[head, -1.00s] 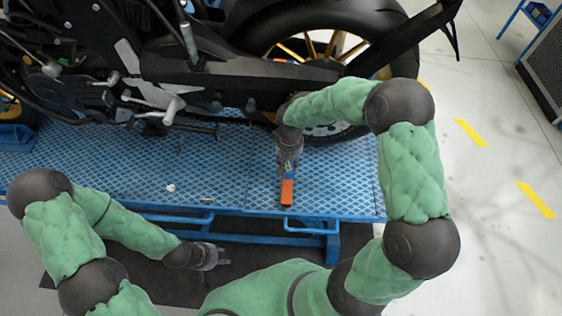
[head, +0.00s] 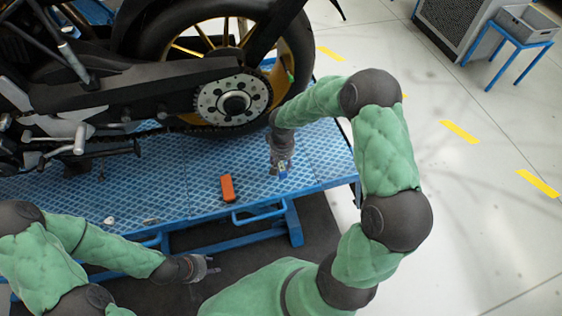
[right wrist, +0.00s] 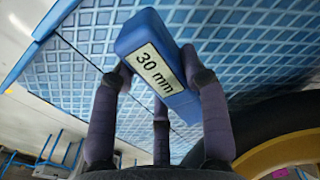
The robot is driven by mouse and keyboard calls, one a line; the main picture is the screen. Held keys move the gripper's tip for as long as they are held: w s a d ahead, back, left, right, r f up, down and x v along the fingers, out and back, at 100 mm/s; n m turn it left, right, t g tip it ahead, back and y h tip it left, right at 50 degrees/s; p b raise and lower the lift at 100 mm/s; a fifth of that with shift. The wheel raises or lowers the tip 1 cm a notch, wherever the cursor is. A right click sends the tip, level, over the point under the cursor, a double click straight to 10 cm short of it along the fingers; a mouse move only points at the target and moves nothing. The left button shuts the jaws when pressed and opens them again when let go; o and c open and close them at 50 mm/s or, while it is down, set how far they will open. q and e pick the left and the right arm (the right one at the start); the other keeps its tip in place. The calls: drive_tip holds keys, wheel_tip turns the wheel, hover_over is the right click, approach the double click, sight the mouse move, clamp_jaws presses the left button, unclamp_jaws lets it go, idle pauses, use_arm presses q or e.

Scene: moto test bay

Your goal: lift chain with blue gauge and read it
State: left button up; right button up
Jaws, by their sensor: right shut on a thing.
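The blue gauge (right wrist: 158,64), a block with a white "30 mm" label, is between the fingers of my right gripper (right wrist: 160,85) in the right wrist view. In the head view my right gripper (head: 280,165) is shut on the gauge (head: 283,170), over the right part of the blue lift platform. The chain (head: 165,131) runs along the motorcycle's lower side to the rear sprocket (head: 233,103), left of the gauge and apart from it. My left gripper (head: 207,268) is empty, its fingers apart, in front of the platform.
An orange block (head: 227,188) lies on the blue platform (head: 180,185) left of my right gripper. The rear wheel (head: 300,60) stands behind the gripper. Small pieces (head: 109,220) lie near the platform's front edge. Open floor (head: 470,200) is at the right.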

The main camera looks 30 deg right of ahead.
wheel_tip(320, 180, down, 4)
drive_tip(key=shift+r+b, duration=0.25)
drive_tip(key=shift+b, duration=0.75)
drive_tip(key=shift+f+b, duration=0.75)
drive_tip(key=shift+f, duration=0.1)
drive_tip(key=shift+f+b, duration=0.5)
drive_tip(key=shift+f, duration=0.05)
drive_tip(key=o, duration=1.4)
drive_tip(key=shift+c, duration=0.2)
wheel_tip(320, 180, up, 12)
drive_tip(key=shift+s+r, duration=0.1)
